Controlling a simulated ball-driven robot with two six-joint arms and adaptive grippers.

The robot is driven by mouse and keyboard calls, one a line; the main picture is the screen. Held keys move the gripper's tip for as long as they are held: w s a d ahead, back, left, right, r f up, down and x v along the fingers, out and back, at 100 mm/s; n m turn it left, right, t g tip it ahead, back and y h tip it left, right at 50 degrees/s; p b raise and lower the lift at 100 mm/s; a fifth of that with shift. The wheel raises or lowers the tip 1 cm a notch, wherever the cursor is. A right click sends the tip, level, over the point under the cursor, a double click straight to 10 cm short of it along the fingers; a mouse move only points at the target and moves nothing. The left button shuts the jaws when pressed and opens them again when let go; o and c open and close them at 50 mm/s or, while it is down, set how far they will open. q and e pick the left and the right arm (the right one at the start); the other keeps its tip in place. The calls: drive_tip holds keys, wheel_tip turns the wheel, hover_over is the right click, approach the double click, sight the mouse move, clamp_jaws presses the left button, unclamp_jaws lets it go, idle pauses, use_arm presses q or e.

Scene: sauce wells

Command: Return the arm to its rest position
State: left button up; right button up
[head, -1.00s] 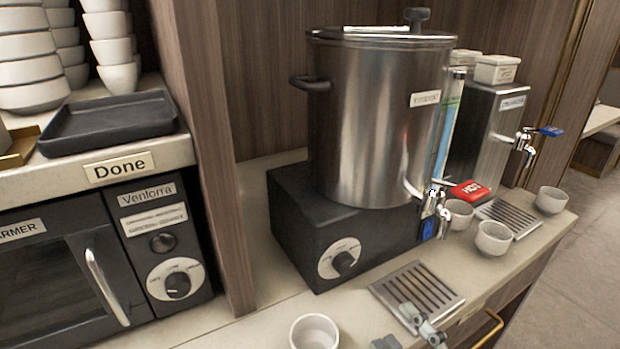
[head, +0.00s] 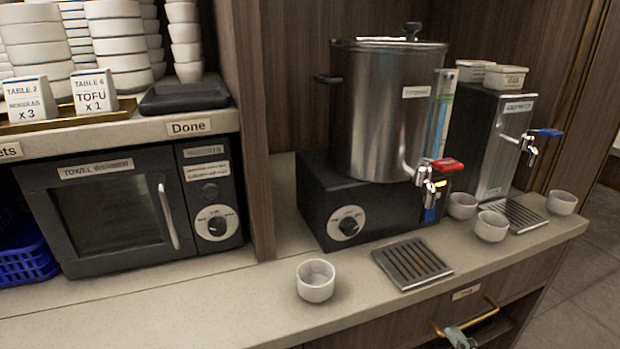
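A small grey-green part of my gripper (head: 460,338), which I take to be the right one, shows at the bottom edge, right of centre. It is in front of the counter, by the brass handle (head: 478,318) of the drawer. Most of it is cut off by the frame, so I cannot tell whether it is open or shut, or whether it touches the handle. My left gripper is not in view. A white cup (head: 315,282) stands upright on the counter, left of the slotted drip tray (head: 412,262).
A steel urn (head: 388,110) with a red-handled tap stands on a black base. A second dispenser (head: 490,140) has a blue-handled tap. Several cups (head: 491,227) stand around the right drip tray. A towel warmer (head: 125,210) is at left. The front counter at left is bare.

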drive_tip(key=s+d+f+m+g+h+b, duration=0.2)
drive_tip(key=s+d+f+m+b, duration=0.1)
drive_tip(key=f, duration=0.8)
drive_tip(key=s+d+f+m+g+h+b, duration=0.1)
drive_tip(key=s+d+f+m+g+b, duration=0.15)
drive_tip(key=f, duration=0.95)
drive_tip(key=s+d+f+m+g+h+b, duration=0.2)
drive_tip(key=d+f+m+g+b, duration=0.1)
drive_tip(key=f, duration=0.8)
drive_tip(key=s+d+f+m+g, duration=0.1)
drive_tip(key=s+f+m+g, duration=0.2)
drive_tip(key=s+f, duration=0.2)
drive_tip(key=s+d+f+m+g+h+b, duration=0.1)
drive_tip(key=s+f+m+g, duration=0.2)
drive_tip(key=s, duration=0.9)
drive_tip(key=s+d+f+m+g+h+b, duration=0.1)
drive_tip(key=s+d+f+m+g, duration=0.1)
drive_tip(key=s+f, duration=0.5)
drive_tip(key=shift+s+f+m+g, duration=0.3)
drive_tip(key=shift+s+m+g, duration=0.15)
drive_tip(key=shift+s+g, duration=0.35)
drive_tip(key=shift+d, duration=0.1)
